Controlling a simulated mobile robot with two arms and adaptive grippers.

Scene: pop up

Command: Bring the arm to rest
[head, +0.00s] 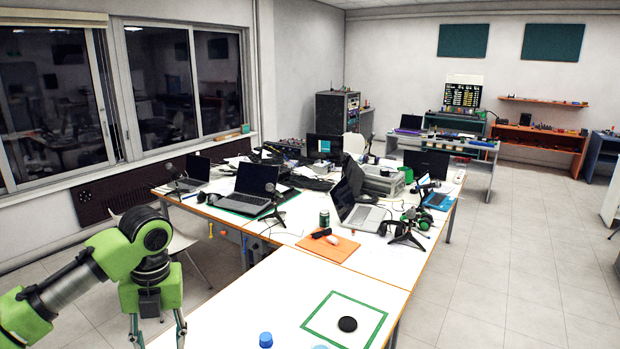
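My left arm comes in from the left edge, and its green wrist hangs over the near left edge of the white table (240,312). My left gripper (158,333) points down at the bottom of the picture. Its two fingers are spread apart, with nothing visible between them; the tips are close to the lower picture edge. My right gripper is not in view.
A black disc (347,324) lies inside a green square outline (318,331) on the near table. A blue cap (265,340) shows at the bottom edge. Laptops (252,184), an orange mat (328,245) and headphones (416,217) crowd the table farther back. Floor at right is clear.

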